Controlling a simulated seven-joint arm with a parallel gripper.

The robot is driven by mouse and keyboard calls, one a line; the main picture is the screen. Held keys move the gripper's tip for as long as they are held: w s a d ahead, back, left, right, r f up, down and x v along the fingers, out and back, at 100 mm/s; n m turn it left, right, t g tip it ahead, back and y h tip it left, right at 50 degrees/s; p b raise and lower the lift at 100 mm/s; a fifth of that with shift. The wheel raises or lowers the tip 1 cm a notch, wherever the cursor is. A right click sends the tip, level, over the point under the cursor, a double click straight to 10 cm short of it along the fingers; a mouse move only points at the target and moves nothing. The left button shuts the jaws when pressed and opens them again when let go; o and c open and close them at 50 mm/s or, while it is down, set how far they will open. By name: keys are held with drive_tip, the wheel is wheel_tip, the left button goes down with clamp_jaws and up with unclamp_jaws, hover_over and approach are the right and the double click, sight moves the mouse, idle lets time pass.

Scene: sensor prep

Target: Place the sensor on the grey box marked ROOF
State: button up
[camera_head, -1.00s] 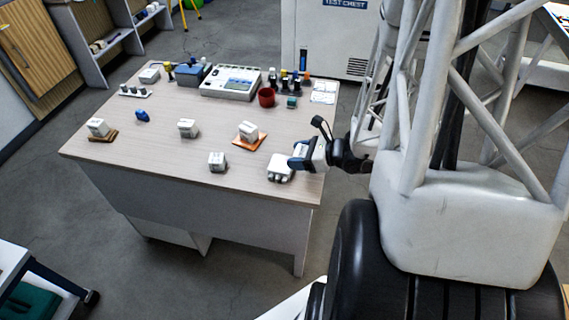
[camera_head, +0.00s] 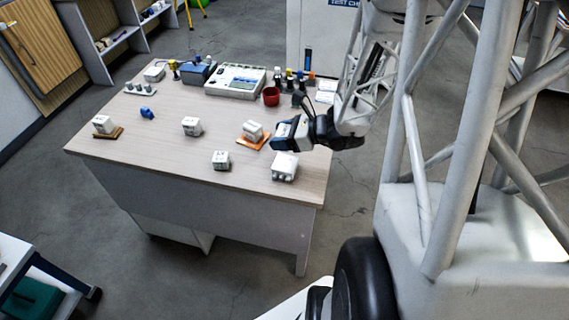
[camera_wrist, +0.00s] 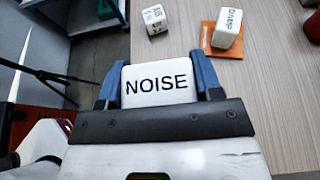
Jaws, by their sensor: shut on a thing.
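My gripper (camera_head: 281,134) is above the right front part of the table in the head view. In the wrist view its blue fingers (camera_wrist: 159,65) are shut on a white block marked NOISE (camera_wrist: 158,86). In the head view the fingers mostly hide this block. A pale box with knobs (camera_head: 285,168) sits on the table just below my gripper. Other pale boxes stand to the left: one near the front edge (camera_head: 221,160), one behind it (camera_head: 192,126), one on an orange plate (camera_head: 253,130) and one on a brown plate (camera_head: 103,124). I cannot read ROOF on any of them.
At the back of the table (camera_head: 165,152) are a white instrument (camera_head: 236,80), a blue box (camera_head: 198,72), a red cup (camera_head: 271,96) and several small bottles. A small blue object (camera_head: 147,113) lies at the left. Bare tabletop separates the boxes.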

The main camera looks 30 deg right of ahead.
drive_tip(key=shift+f, duration=0.1)
hover_over(282, 164)
drive_tip(key=shift+w+f, duration=0.1)
drive_tip(key=shift+f, duration=2.05)
drive_tip(key=shift+f, duration=1.75)
drive_tip(key=shift+f, duration=0.1)
drive_tip(key=o, duration=0.9)
drive_tip(key=shift+o, duration=0.2)
drive_tip(key=v, duration=1.2)
